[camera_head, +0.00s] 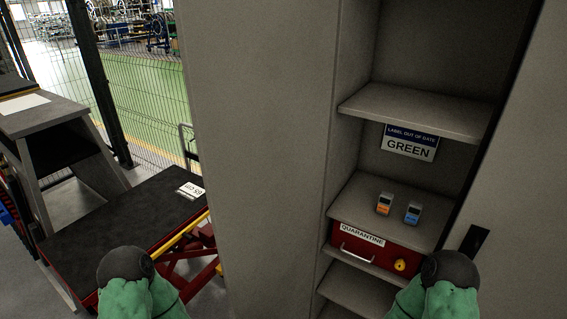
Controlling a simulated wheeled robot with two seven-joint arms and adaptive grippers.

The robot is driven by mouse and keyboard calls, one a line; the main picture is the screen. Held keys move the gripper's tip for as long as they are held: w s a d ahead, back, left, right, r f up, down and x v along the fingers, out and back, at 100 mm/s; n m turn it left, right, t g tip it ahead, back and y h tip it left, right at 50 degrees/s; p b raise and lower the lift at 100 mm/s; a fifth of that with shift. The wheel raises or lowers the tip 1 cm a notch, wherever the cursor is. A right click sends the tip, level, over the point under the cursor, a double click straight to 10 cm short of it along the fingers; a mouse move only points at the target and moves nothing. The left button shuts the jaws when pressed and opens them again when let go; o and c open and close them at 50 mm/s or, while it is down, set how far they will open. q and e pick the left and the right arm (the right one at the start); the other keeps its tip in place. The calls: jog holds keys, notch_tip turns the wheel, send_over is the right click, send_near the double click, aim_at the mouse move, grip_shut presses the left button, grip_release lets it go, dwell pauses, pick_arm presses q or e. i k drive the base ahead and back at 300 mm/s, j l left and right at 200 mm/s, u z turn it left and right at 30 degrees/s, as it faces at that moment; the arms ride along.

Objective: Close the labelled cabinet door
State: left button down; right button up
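My green arms show at the bottom, but neither gripper is visible.
Two small devices, orange and blue (412,213), sit on a shelf above a red drawer (375,252) labelled "QUARANTINE". A black-topped lift table (120,225) and a grey stand (45,120) are at left. A mesh fence (145,100) is behind.

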aim_at(258, 74)
jog(key=i+j+z, duration=0.15)
jog(key=j+z, duration=0.2)
jog(key=j, duration=0.15)
jog(key=j+z, duration=0.35)
jog(key=j, duration=0.2)
jog(key=j+z, duration=0.35)
jog(key=j, duration=0.2)
jog(key=j+z, duration=0.3)
jog(key=j, duration=0.3)
jog(key=k+j+z, duration=0.1)
jog(key=j+z, duration=0.25)
jog(key=j, duration=0.15)
jog(key=k+j+z, duration=0.2)
jog(key=j+z, duration=0.15)
jog(key=j, duration=0.15)
